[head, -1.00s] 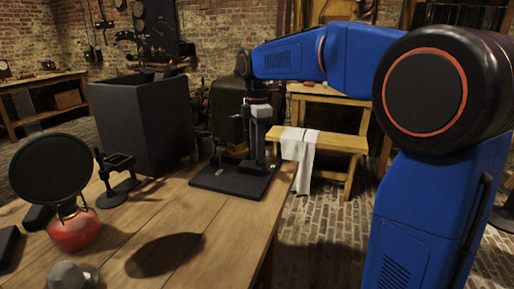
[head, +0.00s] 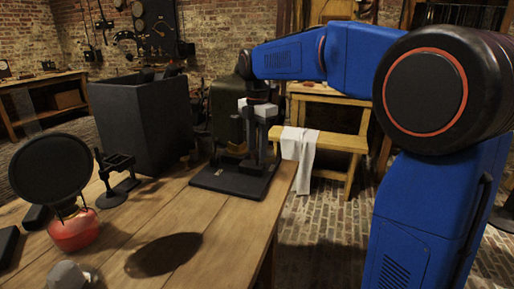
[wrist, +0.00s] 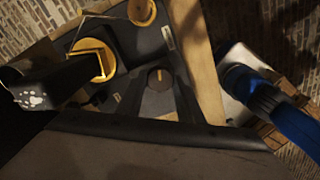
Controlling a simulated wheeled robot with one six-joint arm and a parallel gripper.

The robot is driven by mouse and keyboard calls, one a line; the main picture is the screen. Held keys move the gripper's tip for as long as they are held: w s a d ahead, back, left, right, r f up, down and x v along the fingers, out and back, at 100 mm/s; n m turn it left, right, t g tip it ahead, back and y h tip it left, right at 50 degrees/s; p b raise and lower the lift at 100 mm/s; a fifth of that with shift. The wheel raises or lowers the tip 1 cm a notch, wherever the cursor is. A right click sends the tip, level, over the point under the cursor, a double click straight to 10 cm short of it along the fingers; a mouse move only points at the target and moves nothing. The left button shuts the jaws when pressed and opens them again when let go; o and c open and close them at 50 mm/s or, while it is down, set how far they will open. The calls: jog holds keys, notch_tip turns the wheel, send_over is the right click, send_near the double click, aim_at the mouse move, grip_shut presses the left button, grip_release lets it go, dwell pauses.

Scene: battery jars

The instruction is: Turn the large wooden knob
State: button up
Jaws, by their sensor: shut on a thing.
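The device stands on a black base plate (head: 212,183) near the table's far right corner. My gripper (head: 259,155) points down over this plate, with its two fingers apart on either side. It is shut on what appears to be the large wooden knob, which the fingers and device mostly hide in the head view. In the wrist view, a round brown top with a pale mark, likely this knob (wrist: 160,78), shows below the gripper. Gold-coloured parts (wrist: 100,64) of the device sit to its left. The exact finger contact is hard to see.
A tall dark box (head: 140,125) stands left of the device. A small black stand (head: 117,178) and a red-based round object (head: 73,230) are further left. A bench with a white cloth (head: 299,150) is beyond the table's right edge.

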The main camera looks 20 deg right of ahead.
aim_at(257, 151)
jog(key=shift+r, duration=0.1)
jog(key=o, duration=1.1)
jog(key=shift+c, duration=0.2)
notch_tip(257, 151, up, 17)
jog(key=shift+r, duration=0.15)
jog(key=s+d+f+m+t, duration=0.2)
jog(key=s+d+f+m, duration=0.1)
jog(key=s+f+m, duration=0.8)
jog(key=s+d+f+m+t, duration=0.2)
jog(key=s+d+f+m, duration=0.2)
jog(key=s+f+m, duration=0.7)
jog(key=s+f, duration=0.8)
jog(key=s, duration=0.2)
jog(key=shift+s+f+m+t, duration=0.2)
jog(key=shift+f+m+t, duration=0.1)
jog(key=shift+f+t, duration=0.1)
